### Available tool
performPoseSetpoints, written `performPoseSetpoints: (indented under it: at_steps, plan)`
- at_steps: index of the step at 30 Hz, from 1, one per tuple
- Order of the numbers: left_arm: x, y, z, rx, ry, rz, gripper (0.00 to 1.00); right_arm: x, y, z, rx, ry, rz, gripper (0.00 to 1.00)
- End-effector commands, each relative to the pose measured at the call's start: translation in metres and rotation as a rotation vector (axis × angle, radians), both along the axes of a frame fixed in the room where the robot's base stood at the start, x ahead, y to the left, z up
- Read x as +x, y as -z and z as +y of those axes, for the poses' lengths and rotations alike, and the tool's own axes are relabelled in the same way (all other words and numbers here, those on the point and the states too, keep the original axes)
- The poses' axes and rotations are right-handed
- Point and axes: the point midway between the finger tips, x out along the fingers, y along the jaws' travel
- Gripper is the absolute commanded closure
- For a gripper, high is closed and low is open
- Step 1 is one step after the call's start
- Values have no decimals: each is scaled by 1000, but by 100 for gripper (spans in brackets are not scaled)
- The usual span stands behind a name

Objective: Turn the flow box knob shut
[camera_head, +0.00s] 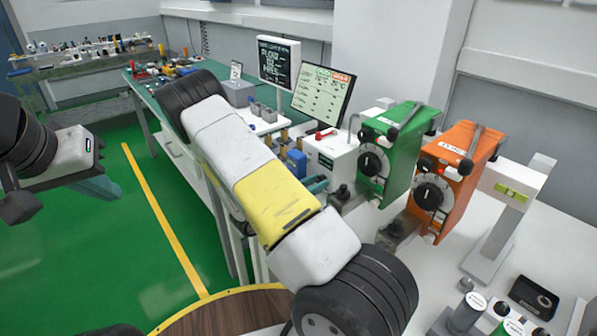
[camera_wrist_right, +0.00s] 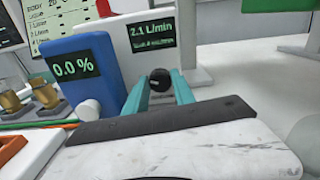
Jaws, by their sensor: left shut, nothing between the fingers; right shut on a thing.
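The flow box (camera_head: 338,160) is a white box on the cart top with a small dark display. In the right wrist view the flow box (camera_wrist_right: 190,62) display reads 2.1 L/min. Its black knob (camera_wrist_right: 160,76) sits below the display, between the teal fingertips of my right gripper (camera_wrist_right: 160,88), which is shut on it. In the head view my right gripper (camera_head: 317,184) is at the box's front, partly hidden by my arm, and the knob cannot be made out. My left gripper (camera_head: 97,187) is shut and empty at the far left, over the green floor.
A blue box (camera_wrist_right: 82,72) reading 0.0 % stands just left of the flow box. A green vaporizer (camera_head: 392,150) and an orange vaporizer (camera_head: 455,180) stand to the right. A monitor (camera_head: 322,95) stands behind.

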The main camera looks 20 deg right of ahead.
Motion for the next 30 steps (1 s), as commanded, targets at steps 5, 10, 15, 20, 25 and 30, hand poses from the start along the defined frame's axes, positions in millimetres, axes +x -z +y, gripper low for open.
performPoseSetpoints:
  at_steps: [5, 10, 15, 20, 25, 30]
  plan:
    - [0, 0, 0, 0, 0, 0, 100, 0, 1, 1, 2, -2, 1, 100]
    - [0, 0, 0, 0, 0, 0, 100, 0, 1, 1, 2, -2, 2, 64]
    - [0, 0, 0, 0, 0, 0, 100, 0, 1, 1, 1, -1, 1, 60]
    - [0, 0, 0, 0, 0, 0, 100, 0, 0, 1, 1, -1, 1, 60]
    - [0, 0, 0, 0, 0, 0, 100, -5, 0, 18, 1, -4, 1, 60]
    - [0, 0, 0, 0, 0, 0, 100, -15, 1, 47, 1, -5, 1, 60]
